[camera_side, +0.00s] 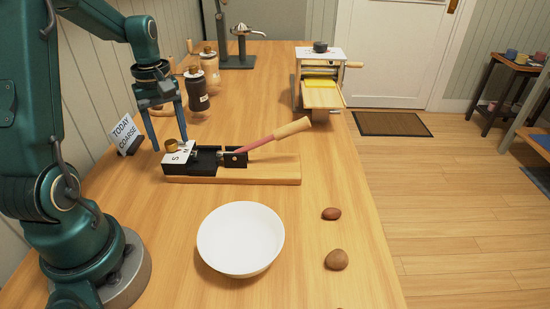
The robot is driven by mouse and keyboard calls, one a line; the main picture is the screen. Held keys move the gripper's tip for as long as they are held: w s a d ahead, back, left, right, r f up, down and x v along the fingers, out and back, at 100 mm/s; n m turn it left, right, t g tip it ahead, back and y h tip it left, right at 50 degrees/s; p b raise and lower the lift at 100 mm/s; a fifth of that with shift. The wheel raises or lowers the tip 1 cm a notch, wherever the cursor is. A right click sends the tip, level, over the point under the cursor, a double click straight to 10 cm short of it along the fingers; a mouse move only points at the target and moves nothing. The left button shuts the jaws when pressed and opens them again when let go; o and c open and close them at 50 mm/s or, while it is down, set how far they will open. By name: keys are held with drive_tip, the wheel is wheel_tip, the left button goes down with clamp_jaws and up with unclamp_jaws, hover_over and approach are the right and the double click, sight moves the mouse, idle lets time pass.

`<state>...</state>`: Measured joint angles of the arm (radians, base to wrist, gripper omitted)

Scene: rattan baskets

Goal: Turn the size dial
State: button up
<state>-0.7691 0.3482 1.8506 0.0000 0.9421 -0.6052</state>
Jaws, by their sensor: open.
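The size dial (171,145) is a small brass knob on a white plate marked with letters, "S" and another partly covered. The plate sits at the left end of a black device (206,158) on a wooden board (270,170). A lever with a red shaft and wooden handle (292,127) slants up to the right from the device. My gripper (168,146) points down over the dial with its two blue-grey fingers apart, one on each side of the knob. I cannot tell whether the fingers touch it. A card (125,132) reading "TODAY COARSE" stands left of the device.
A white bowl (241,239) stands in front of the board. Brown nuts or stones (336,260) lie to its right. Two jars (196,88), a roller machine (320,82) and a juicer-like press (238,45) stand farther back. The table's middle back is clear.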

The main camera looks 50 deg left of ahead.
sight(171, 142)
drive_tip(key=shift+r, duration=2.4)
drive_tip(key=shift+d, duration=0.1)
